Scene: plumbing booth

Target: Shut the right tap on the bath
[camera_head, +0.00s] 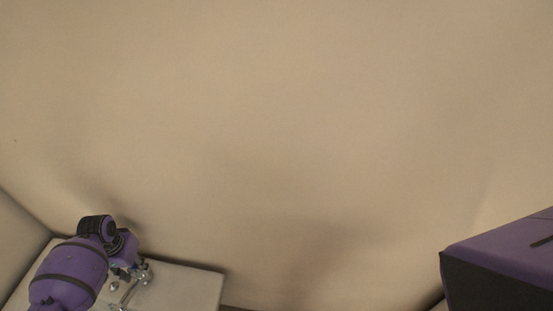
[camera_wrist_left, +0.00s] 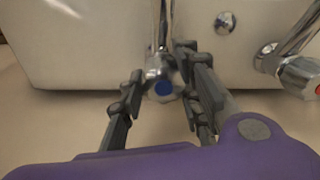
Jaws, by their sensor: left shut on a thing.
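The white bath (camera_head: 195,285) shows at the lower left of the head view, with chrome tap fittings (camera_head: 132,287) at its edge. In the left wrist view the bath wall (camera_wrist_left: 90,50) fills the top. A chrome tap with a blue-marked knob (camera_wrist_left: 162,88) sits between the fingers of my left gripper (camera_wrist_left: 166,95), which is shut on it. A second tap with a red mark (camera_wrist_left: 298,72) is at the right of that view, apart from the fingers. In the head view my left gripper (camera_head: 124,272) is small and partly hidden by my arm. My right gripper is not in view.
A round chrome fitting (camera_wrist_left: 226,22) is on the bath wall between the two taps. A plain beige wall (camera_head: 290,130) fills most of the head view, and no objects show in front of its middle.

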